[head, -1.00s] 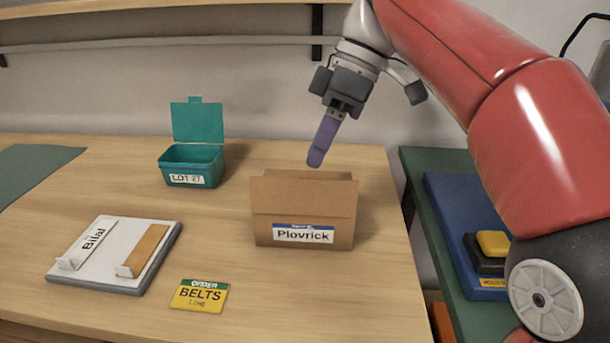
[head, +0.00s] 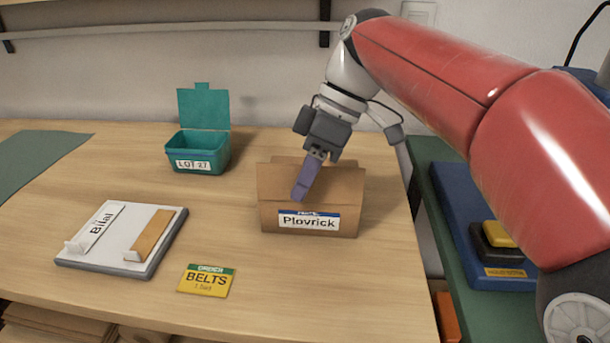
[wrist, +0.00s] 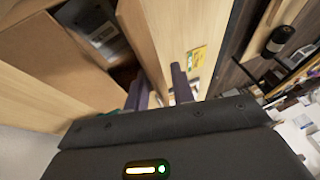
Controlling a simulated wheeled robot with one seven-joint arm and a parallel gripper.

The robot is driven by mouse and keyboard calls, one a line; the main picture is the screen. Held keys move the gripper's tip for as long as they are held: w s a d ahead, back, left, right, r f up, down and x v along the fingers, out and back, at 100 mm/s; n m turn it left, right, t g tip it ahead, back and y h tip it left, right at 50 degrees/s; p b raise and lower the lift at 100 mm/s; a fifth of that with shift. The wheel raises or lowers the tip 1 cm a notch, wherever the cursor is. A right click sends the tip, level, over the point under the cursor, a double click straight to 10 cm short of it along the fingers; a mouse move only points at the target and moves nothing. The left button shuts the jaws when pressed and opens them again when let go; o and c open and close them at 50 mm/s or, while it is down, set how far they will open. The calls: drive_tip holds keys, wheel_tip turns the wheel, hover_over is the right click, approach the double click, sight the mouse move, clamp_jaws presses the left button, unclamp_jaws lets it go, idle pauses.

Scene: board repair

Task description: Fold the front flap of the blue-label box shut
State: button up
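The blue-label box (head: 275,218) is brown cardboard marked "Plovrick" and stands at the table's middle right. Its front flap (head: 335,186) stands up, and the box top is open. My gripper (head: 300,191) comes down from above, with purple fingers. One finger overlaps the front flap on the near side; whether it touches cannot be told. In the wrist view the two fingers (wrist: 164,88) show apart, with a gap between them. Cardboard panels (wrist: 40,60) fill the left there, and a grey-white item (wrist: 97,27) shows inside the box.
A teal bin (head: 200,160) marked "LOT 27" stands open, back left of the box. A white board (head: 112,250) and a yellow "BELTS" card (head: 207,281) lie in front left. A blue unit with a yellow button (head: 498,234) sits right. Table between is clear.

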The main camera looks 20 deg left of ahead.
clamp_jaws()
drive_tip(key=shift+w, duration=0.1)
drive_tip(key=shift+w+a+f+g+h, duration=0.1)
drive_tip(key=shift+w+g+h, duration=0.1)
drive_tip(key=shift+g, duration=0.35)
drive_tip(key=shift+w+f+g+h, duration=0.1)
drive_tip(key=shift+w+g, duration=0.1)
drive_tip(key=shift+g, duration=0.35)
drive_tip(key=shift+w+f+m+g, duration=0.2)
drive_tip(key=shift+m+g, duration=0.1)
drive_tip(key=shift+g, duration=0.45)
drive_tip(key=shift+w+f+m+g, duration=0.1)
drive_tip(key=shift+w+m+g, duration=0.15)
drive_tip(key=shift+g, duration=0.5)
drive_tip(key=shift+a, duration=0.1)
unclamp_jaws()
